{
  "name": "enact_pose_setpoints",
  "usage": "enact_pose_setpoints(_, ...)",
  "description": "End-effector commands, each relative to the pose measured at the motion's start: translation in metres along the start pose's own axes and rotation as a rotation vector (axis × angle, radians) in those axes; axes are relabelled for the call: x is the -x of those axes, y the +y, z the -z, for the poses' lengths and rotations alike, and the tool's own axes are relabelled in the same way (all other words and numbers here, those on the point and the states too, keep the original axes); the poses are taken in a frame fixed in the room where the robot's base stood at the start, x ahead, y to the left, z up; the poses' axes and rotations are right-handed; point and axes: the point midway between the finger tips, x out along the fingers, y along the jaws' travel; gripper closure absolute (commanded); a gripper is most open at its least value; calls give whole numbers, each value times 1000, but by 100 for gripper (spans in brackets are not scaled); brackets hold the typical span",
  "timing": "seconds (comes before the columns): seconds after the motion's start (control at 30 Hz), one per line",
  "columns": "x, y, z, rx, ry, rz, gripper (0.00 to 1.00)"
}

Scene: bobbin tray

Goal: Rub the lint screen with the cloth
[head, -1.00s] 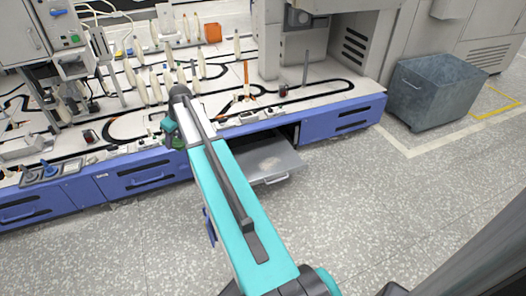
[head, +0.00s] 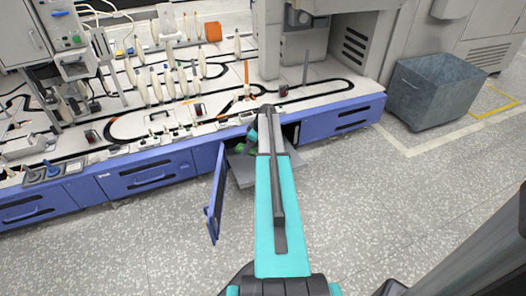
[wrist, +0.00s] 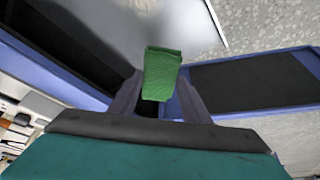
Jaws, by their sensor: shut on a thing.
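The green cloth (wrist: 163,76) is a small folded pad between the fingers of my gripper (wrist: 160,98) in the wrist view. My gripper is shut on it. The lint screen (wrist: 135,22) is a grey sheet beyond the cloth at the top of the wrist view. In the head view the screen (head: 243,176) sticks out of the bench front as a grey pull-out, largely covered by my arm. My gripper is over its inner part, near the bench opening. I cannot tell whether the cloth touches the screen.
A blue door (head: 216,196) stands open just left of the screen and also shows in the wrist view (wrist: 255,80). Bobbins (head: 155,85) stand on the bench top above. A grey bin (head: 436,92) is at the right. The speckled floor in front is clear.

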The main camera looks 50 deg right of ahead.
Motion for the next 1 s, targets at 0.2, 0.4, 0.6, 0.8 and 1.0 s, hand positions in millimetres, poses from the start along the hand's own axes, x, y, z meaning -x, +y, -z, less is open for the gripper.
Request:
enact_pose_setpoints(0.2,-9,28,-52,7,1,4,75)
enact_pose_setpoints(0.4,-12,35,-69,12,1,5,75)
enact_pose_setpoints(0.6,-12,35,-70,12,1,5,75)
enact_pose_setpoints(0.8,-14,35,-71,11,0,5,75)
enact_pose_setpoints(1.0,-26,36,-78,8,0,5,75)
